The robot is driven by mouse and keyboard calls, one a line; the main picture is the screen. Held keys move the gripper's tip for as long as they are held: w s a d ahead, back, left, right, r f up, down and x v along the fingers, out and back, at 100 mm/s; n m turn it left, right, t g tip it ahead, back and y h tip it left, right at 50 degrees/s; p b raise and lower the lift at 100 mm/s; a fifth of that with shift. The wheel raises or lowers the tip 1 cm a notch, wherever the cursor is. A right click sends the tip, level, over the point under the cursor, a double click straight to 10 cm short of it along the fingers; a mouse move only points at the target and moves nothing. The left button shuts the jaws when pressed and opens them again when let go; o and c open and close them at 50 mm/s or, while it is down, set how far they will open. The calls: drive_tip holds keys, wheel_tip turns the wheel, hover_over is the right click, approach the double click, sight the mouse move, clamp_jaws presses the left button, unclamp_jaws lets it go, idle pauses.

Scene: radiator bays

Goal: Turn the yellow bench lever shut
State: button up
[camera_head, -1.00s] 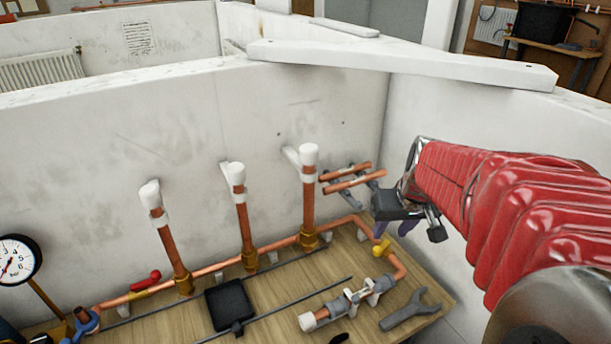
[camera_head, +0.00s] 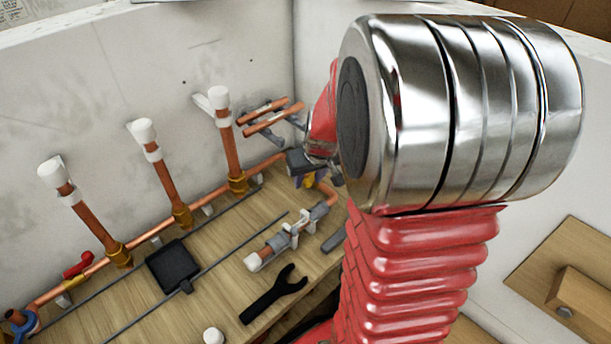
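The yellow bench lever (camera_head: 309,181) sits on the copper pipe near the right end of the wooden bench. Only a small part of it shows beneath my gripper. My gripper (camera_head: 308,177) is right at the lever, with its dark body just above it and bits of purple finger beside the yellow. Whether the fingers touch the lever or are closed on it cannot be told at this size. My red arm and its large metal joint cover the area right of the lever.
Three upright copper pipes with white caps (camera_head: 218,97) stand along the back wall. A red lever (camera_head: 78,265) is at the left. A black square pad (camera_head: 172,267), a white-clamped pipe fitting (camera_head: 290,237) and a dark wrench (camera_head: 272,294) lie on the bench (camera_head: 225,285).

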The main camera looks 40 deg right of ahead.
drive_tip(key=shift+f, duration=0.1)
drive_tip(key=shift+w, duration=0.1)
clamp_jaws()
idle(0.4)
